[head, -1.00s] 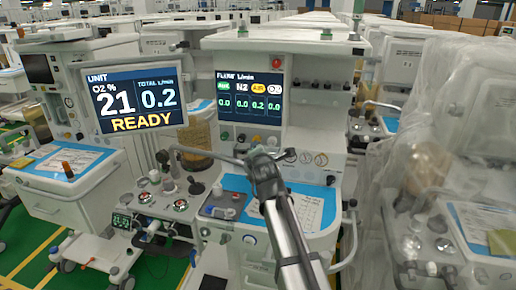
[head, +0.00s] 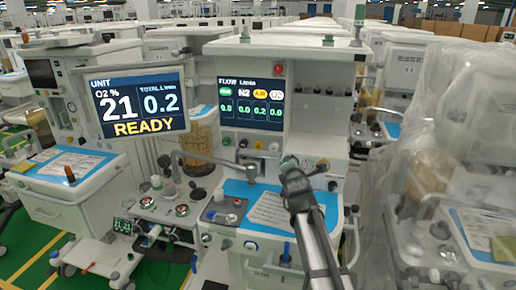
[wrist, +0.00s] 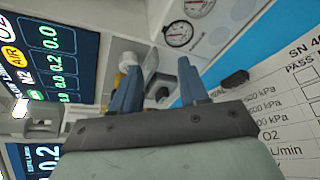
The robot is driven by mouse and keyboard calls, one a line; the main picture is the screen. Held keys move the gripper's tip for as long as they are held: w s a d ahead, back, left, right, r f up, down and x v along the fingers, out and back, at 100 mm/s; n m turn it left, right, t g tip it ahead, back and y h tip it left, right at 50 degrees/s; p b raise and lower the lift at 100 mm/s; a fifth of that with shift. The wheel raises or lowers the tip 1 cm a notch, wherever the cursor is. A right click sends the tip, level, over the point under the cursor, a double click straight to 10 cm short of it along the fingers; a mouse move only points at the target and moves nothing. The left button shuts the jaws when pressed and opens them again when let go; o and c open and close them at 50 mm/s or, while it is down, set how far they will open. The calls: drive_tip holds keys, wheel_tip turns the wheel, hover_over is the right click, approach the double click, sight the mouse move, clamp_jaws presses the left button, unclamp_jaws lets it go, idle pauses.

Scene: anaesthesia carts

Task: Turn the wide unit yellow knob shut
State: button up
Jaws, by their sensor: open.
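The wide unit (head: 283,48) stands in the middle of the head view, with a flow screen (head: 250,103) whose yellow AIR column reads 0.2. My gripper (head: 289,162) is at the panel just below this screen. In the wrist view, my gripper (wrist: 158,85) is open, with two blue-grey fingers apart. A small yellow knob (wrist: 129,58) shows just beyond the left finger, which partly hides it. No contact with the knob can be made out.
A metal tube arm (head: 212,158) reaches across left of my gripper. Pressure gauges (wrist: 179,33) sit beyond the fingers in the wrist view. A blue work surface with a printed sheet (head: 270,208) lies below. A plastic-wrapped unit (head: 440,120) stands at right.

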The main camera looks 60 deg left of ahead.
drive_tip(key=w+d+f+n+t, duration=0.1)
drive_tip(key=w+d+f, duration=0.1)
drive_tip(key=w, duration=0.3)
drive_tip(key=n+g+y, duration=0.6)
drive_tip(key=n+g, duration=0.3)
drive_tip(key=n, duration=2.6)
approach(259, 147)
drive_tip(key=a, duration=1)
drive_tip(key=shift+a+r, duration=0.2)
drive_tip(key=shift+a, duration=0.2)
drive_tip(key=c, duration=0.7)
